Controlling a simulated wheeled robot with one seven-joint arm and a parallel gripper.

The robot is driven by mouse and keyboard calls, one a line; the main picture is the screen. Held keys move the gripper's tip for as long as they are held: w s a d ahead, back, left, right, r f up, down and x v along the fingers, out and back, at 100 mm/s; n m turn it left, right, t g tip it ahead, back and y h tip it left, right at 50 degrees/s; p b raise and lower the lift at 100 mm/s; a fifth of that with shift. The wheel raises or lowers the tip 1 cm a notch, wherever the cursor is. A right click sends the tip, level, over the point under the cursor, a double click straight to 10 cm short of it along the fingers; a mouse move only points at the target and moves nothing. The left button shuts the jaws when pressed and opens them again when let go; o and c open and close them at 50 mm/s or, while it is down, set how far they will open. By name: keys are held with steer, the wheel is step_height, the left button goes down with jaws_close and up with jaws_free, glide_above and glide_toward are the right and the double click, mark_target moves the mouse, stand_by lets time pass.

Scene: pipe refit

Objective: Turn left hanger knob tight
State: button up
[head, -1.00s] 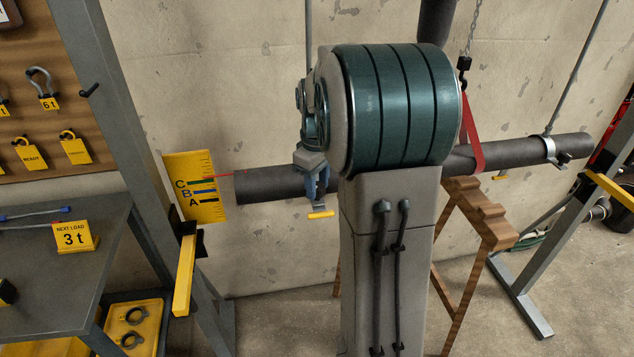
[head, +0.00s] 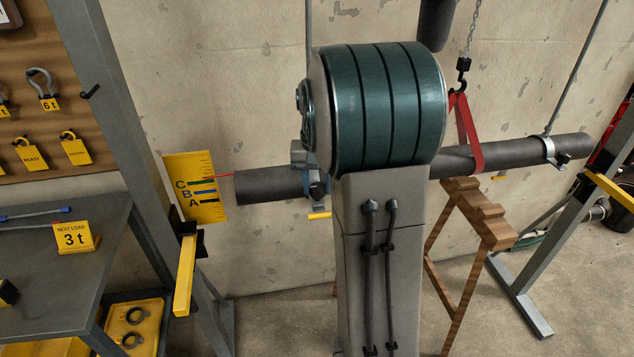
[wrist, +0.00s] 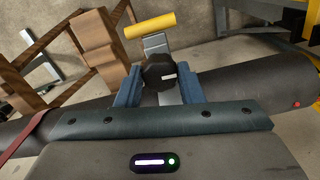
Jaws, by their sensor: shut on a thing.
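The black left hanger knob (wrist: 159,76), with a white mark on its face, sits between the two blue fingers of my gripper (wrist: 158,88) in the wrist view. The fingers are shut on it from both sides. A metal strap and a yellow bar (wrist: 150,25) lie just beyond the knob; the bar also shows in the head view (head: 320,215). My arm hides the knob and most of the left hanger in the head view.
A yellow gauge board (head: 194,188) marked A, B and C stands at the pipe's left end, with a red line beside it. A red sling (head: 467,133) on a chain hook loops the pipe. A wooden stand (head: 480,215) and steel posts stand nearby.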

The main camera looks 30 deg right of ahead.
steer(key=m, duration=0.4)
steer(key=shift+r+m+p, duration=0.1)
steer(key=shift+m+p, duration=0.2)
steer(key=m, duration=0.4)
steer(key=shift+p, duration=0.4)
steer(key=m+p, duration=0.1)
steer(key=m, duration=0.4)
steer(key=shift+m+p, duration=0.65)
steer(key=shift+m, duration=1.25)
steer(key=o, duration=0.7)
